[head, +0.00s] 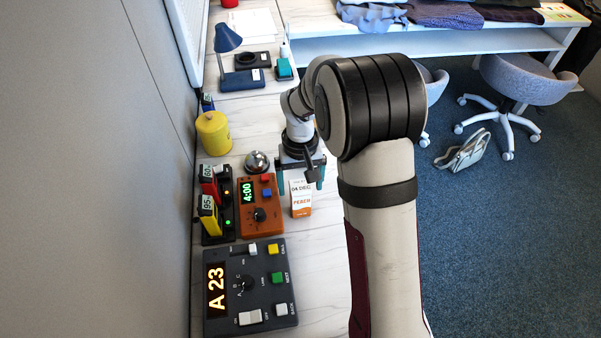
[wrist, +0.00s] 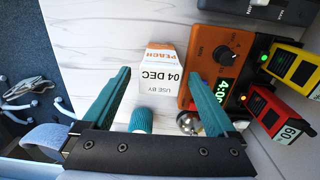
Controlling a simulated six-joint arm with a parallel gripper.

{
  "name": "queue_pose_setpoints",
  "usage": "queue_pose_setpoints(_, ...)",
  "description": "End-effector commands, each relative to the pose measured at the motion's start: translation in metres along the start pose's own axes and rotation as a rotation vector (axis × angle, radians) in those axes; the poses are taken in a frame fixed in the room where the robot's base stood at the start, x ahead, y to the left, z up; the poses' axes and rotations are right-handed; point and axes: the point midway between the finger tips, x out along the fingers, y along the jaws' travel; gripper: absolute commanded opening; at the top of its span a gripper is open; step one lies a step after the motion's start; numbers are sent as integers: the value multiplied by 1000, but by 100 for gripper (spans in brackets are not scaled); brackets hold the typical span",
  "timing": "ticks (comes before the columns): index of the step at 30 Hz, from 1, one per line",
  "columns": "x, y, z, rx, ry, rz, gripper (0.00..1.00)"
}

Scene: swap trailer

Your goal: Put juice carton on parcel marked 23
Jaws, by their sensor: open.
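A juice carton (head: 301,198), white and orange with PEACH and 04 DEC on it, stands on the white worktop. It also shows in the wrist view (wrist: 159,72), top face towards the camera. My gripper (head: 303,180) is open over the carton. In the wrist view its teal fingers (wrist: 161,80) lie one on each side of the carton, with a visible gap on both sides. How far down they reach is unclear. I see no parcel; the number 23 shows only as "A 23" on the dark control box (head: 263,296).
An orange timer box (head: 259,217) stands close beside the carton, with a bell (head: 257,162) behind it. Red and yellow handhelds (head: 209,215) stand in a black rack at left. A yellow canister (head: 213,133) and blue lamp (head: 228,38) stand farther back. A wall borders the left.

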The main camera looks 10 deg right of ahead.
Motion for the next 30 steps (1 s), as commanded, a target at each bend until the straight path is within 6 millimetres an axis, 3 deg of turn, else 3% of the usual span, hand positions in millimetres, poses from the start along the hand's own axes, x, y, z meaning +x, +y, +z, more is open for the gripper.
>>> queue_pose_setpoints(3,-34,0,-1,0,4,0,92)
queue_pose_setpoints(6,-55,0,-1,0,4,0,92)
queue_pose_setpoints(13,-73,0,1,2,-1,0,92)
queue_pose_setpoints(15,-82,0,12,21,0,-6,92)
queue_pose_setpoints(17,-100,0,37,67,0,-19,92)
queue_pose_setpoints(21,-138,-2,139,242,-16,-73,92)
queue_pose_setpoints(24,-142,-7,211,359,-32,-111,92)
queue_pose_setpoints(27,-134,-12,259,442,-49,-139,92)
queue_pose_setpoints(30,-128,-15,279,479,-57,-150,95)
